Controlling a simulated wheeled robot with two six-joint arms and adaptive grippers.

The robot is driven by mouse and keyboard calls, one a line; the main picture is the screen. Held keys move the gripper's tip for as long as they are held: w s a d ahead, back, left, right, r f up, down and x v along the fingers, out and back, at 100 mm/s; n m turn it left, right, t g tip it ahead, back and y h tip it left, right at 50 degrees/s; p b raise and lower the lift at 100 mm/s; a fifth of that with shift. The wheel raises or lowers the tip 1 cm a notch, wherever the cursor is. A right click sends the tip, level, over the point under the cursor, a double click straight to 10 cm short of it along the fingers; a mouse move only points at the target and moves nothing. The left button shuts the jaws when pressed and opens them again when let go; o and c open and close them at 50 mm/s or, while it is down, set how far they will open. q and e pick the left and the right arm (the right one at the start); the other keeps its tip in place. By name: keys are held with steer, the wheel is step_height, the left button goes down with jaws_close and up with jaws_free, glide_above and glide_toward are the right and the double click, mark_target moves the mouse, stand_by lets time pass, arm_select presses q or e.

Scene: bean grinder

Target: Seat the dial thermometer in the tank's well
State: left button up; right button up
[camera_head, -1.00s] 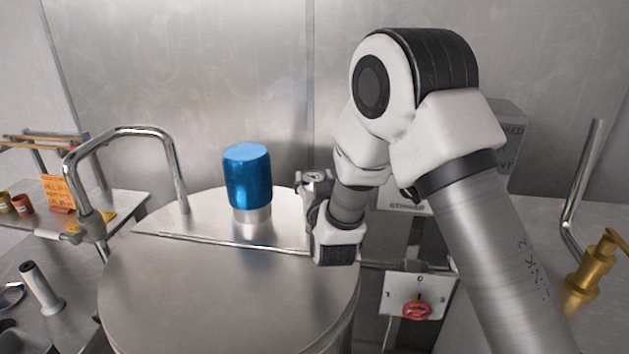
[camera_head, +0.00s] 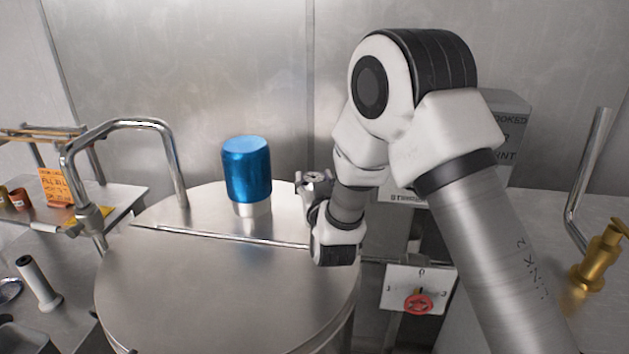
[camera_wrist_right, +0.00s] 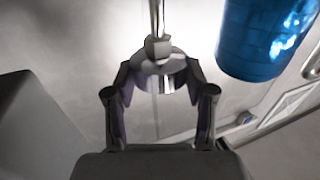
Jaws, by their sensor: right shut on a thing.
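The tank (camera_head: 220,295) is a large round steel vessel with a flat hinged lid, in the middle of the head view. My right gripper (camera_head: 314,184) is over the tank's back right edge, small and partly hidden by its own wrist. In the right wrist view the gripper (camera_wrist_right: 160,85) is shut on the dial thermometer (camera_wrist_right: 158,66), a round metal head with a thin stem running to the top of the picture. I cannot make out the well or whether the stem touches it. My left gripper is not in view.
A blue capped cylinder (camera_head: 247,170) stands on the tank top, left of the right gripper; it also shows close by in the right wrist view (camera_wrist_right: 265,38). A bent steel pipe (camera_head: 125,125) rises at left. A red knob (camera_head: 418,303) and a gold pump (camera_head: 598,258) are at right.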

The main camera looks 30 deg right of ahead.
steer(key=shift+f, duration=0.15)
steer(key=shift+f+b, duration=0.8)
steer(key=shift+b, duration=0.05)
steer(key=o, duration=1.3)
steer(key=v, duration=1.2)
